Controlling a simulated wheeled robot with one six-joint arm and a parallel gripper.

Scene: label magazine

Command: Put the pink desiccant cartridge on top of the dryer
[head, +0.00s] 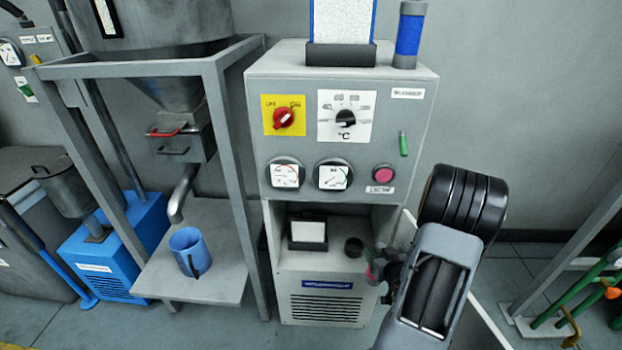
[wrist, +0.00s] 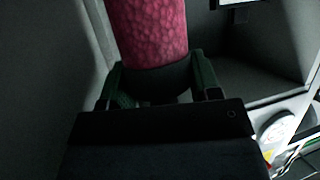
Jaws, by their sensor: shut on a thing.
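The pink desiccant cartridge (wrist: 148,32) fills the upper middle of the wrist view, its dark lower end between my fingers. My gripper (wrist: 158,82) is shut on it. In the head view my gripper (head: 380,264) is at the right side of the dryer's open lower bay, and only a sliver of the pink cartridge (head: 371,272) shows beside it. The dryer (head: 258,110) is a grey cabinet with a flat top. A blue cartridge (head: 409,36) stands upright at the top's right end. A white, blue-edged panel in a dark holder (head: 340,54) stands beside it.
The bay holds a small white block in a black holder (head: 308,232) and a black round socket (head: 354,247). A hopper frame (head: 217,110) with a blue mug (head: 188,251) on its shelf stands left. The dryer top's left end (head: 280,58) is bare.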

